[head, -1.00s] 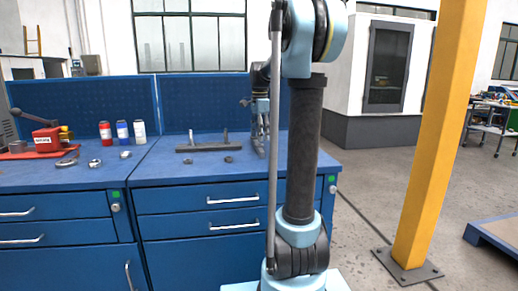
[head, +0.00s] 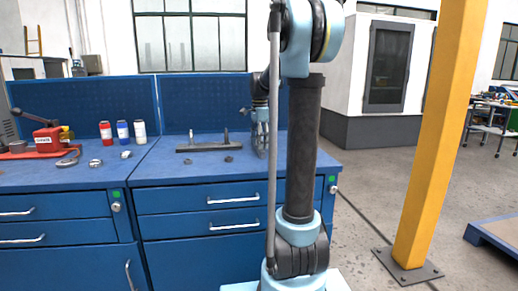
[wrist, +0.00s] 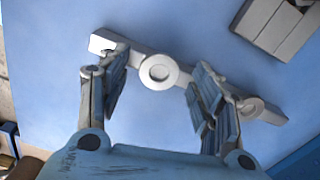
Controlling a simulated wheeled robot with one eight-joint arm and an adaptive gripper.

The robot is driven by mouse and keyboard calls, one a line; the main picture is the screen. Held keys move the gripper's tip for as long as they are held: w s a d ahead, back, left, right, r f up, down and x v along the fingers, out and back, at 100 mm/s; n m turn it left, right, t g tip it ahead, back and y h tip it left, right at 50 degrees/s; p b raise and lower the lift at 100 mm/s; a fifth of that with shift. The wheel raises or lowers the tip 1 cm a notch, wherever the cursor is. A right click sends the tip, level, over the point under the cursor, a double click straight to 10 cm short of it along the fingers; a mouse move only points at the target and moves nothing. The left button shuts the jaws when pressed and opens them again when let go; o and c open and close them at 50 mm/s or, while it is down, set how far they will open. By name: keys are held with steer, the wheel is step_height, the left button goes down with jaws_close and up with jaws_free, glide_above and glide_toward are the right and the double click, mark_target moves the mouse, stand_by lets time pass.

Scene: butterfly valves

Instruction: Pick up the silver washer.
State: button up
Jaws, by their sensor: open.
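In the wrist view, a round silver washer-like piece (wrist: 158,71) with a raised rim lies on or against a long grey bar (wrist: 210,86) on the blue surface. I cannot tell whether it is loose or part of the bar. My gripper (wrist: 152,98) is open, its fingers spread on either side of the round piece, with nothing held. A smaller ring (wrist: 249,106) shows near the bar's right end, beside the right finger. In the head view my gripper (head: 262,150) points down over the right workbench (head: 170,173), and my arm hides part of the bench there.
A dark bar with two upright pegs (head: 203,146) and small dark parts (head: 228,159) sit left of my gripper. Grey blocks (wrist: 275,22) lie at the wrist view's upper right. Bottles (head: 122,131) and a red tool (head: 47,138) stand on the left bench. A yellow post (head: 440,130) stands right.

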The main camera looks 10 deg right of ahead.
steer(key=c, duration=1.2)
steer(key=shift+o, duration=0.2)
